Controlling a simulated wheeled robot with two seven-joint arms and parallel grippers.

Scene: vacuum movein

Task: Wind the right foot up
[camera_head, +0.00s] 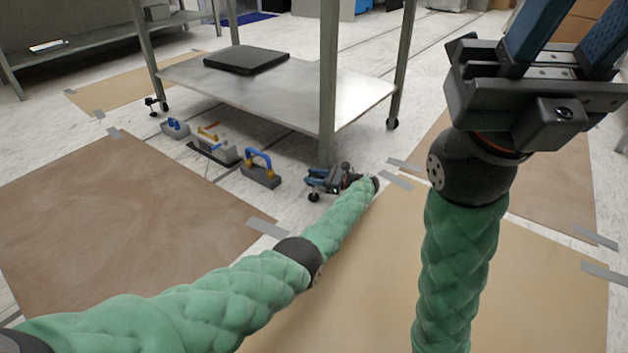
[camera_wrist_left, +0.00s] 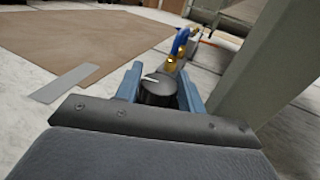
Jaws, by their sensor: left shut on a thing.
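My left gripper (camera_head: 325,180) is down at the floor, at the base of the near table leg (camera_head: 327,90). In the left wrist view its two blue fingers (camera_wrist_left: 160,88) are shut on a round black knob (camera_wrist_left: 157,92) with a white mark on top. The knob stands beside the grey leg (camera_wrist_left: 262,75). I take it for the right foot's knob; the foot below it is hidden by the gripper. A small black wheel (camera_head: 313,197) shows under the gripper. My right gripper (camera_head: 562,40) is raised at the upper right, fingers apart and empty, tips cut off by the frame.
Left of the leg on the floor are a blue-handled block (camera_head: 262,172), a grey and yellow tool (camera_head: 215,146) and a small blue piece (camera_head: 175,128). The table's lower shelf (camera_head: 300,95) carries a black slab (camera_head: 246,60). Taped brown sheets (camera_head: 110,210) cover the open floor.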

